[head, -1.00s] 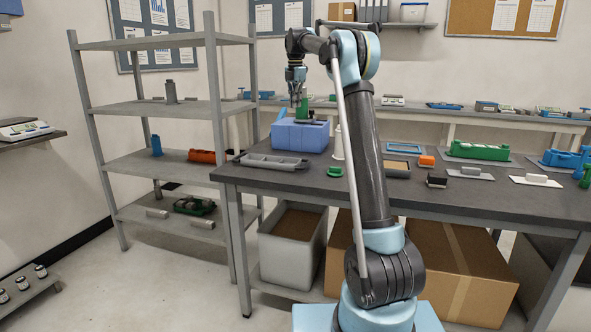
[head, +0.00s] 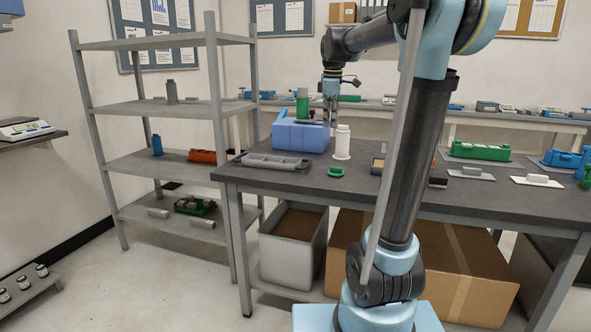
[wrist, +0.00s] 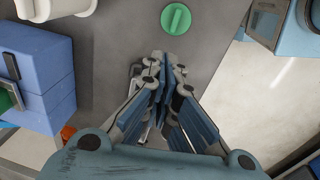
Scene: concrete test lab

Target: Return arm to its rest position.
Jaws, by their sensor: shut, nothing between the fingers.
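My arm's dark forearm (head: 416,165) rises in front of the table in the head view. No rest position is marked in view.
A grey shelf rack (head: 160,105) stands left. The air above the table is clear.

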